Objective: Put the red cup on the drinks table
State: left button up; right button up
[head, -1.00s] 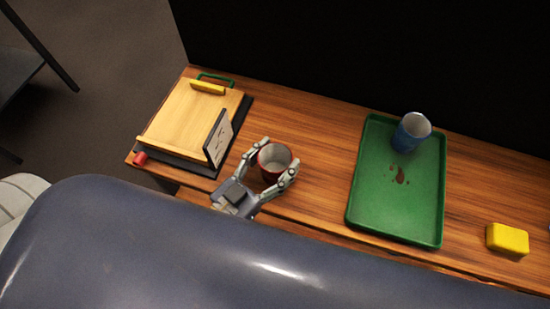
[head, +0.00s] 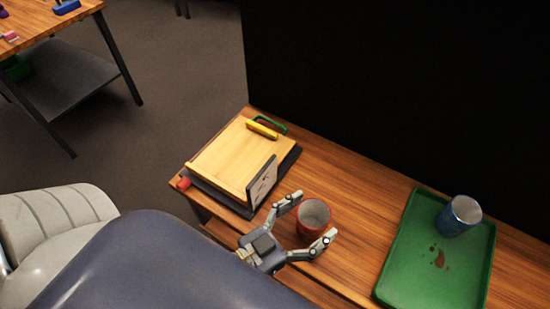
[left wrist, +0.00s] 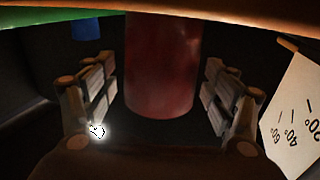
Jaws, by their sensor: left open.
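The red cup (head: 313,214), with a pale inside, stands upright on the wooden table near its front edge. My left gripper (head: 315,217) is open, with one finger on each side of the cup. In the left wrist view the red cup (left wrist: 160,65) is centred between the fingers of my left gripper (left wrist: 160,92), with a dark gap on both sides. The right gripper is not in view. Another wooden table (head: 45,25) stands at the upper left with small coloured items on it; nothing shown marks either table as the drinks table.
A small upright panel with markings (head: 262,181) stands close left of the gripper, before a wooden board (head: 232,157). A green tray (head: 400,285) with a blue cup (head: 458,217) and a brown stain lies right. A pale chair (head: 60,220) is at left.

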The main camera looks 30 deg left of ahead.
pick_arm(q)
jog(key=b+v, duration=0.1)
jog(key=v, duration=1)
